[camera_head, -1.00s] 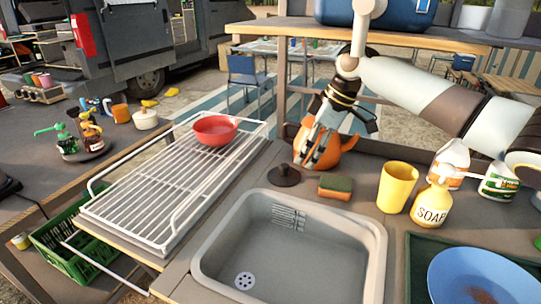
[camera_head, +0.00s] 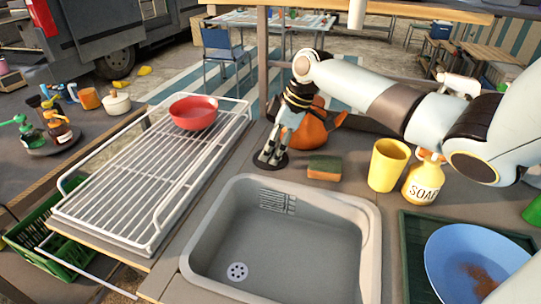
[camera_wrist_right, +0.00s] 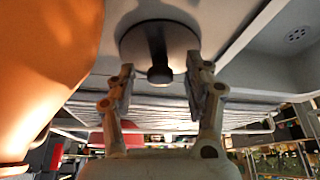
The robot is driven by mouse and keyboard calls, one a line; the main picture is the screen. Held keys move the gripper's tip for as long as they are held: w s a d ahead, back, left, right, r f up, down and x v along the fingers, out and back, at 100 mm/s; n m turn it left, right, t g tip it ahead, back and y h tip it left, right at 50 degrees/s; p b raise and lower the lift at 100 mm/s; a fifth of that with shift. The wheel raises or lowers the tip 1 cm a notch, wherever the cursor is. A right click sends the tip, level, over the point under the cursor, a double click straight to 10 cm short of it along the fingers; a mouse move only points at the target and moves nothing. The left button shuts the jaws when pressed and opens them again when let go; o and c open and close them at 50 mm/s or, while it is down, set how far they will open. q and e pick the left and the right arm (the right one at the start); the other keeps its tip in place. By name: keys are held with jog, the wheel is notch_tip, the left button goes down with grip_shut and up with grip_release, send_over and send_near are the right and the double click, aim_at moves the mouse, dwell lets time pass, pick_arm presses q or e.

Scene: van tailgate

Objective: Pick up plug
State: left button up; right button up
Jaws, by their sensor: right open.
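The plug (camera_head: 271,165) is a dark round disc lying on the counter behind the sink (camera_head: 285,235), partly hidden by my right gripper. The right wrist view shows the plug (camera_wrist_right: 150,38) close up with its short dark knob standing out. My right gripper (camera_head: 269,158) is open over it and points down. In the right wrist view the fingertips of that gripper (camera_wrist_right: 160,82) are on either side of the knob, with a gap on both sides. My left gripper is in neither view.
An orange pot (camera_head: 322,128) stands right behind my right gripper, and a sponge (camera_head: 324,167) is to the right. A yellow cup (camera_head: 387,165) and soap bottle (camera_head: 423,180) stand further right. A wire rack (camera_head: 150,180) with a red bowl (camera_head: 194,112) is on the left.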

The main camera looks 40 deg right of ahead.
grip_shut()
dwell(0.4)
